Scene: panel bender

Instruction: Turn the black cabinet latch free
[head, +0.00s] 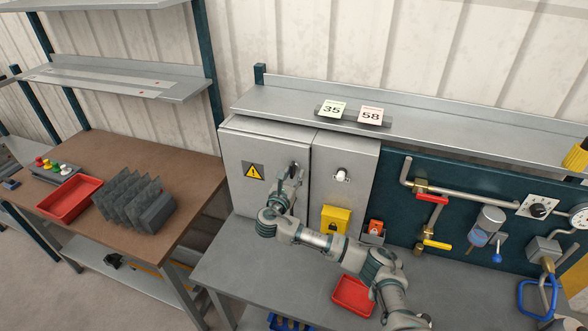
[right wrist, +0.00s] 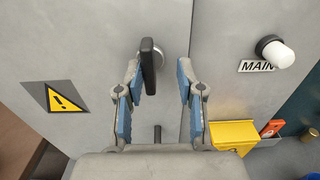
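The black cabinet latch (right wrist: 149,66) is a long, nearly upright handle on a round silver base on the grey cabinet door (head: 262,150). In the head view it is largely hidden behind my gripper. My right gripper (right wrist: 158,78) is open in front of the door, its blue-padded fingers spread. The latch shows between the fingers, close beside the left one; I cannot tell whether they touch. My right gripper also shows in the head view (head: 289,176), low on the door's right side. My left gripper is not in view.
Right of the latch is a white knob (right wrist: 282,54) labelled MAIN. A yellow box (head: 335,219) and a red padlock-like item (head: 376,227) are below it. A yellow warning sign (head: 253,171) is on the door. A shelf (head: 430,122) overhangs the cabinet. A red tray (head: 353,294) lies on the bench.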

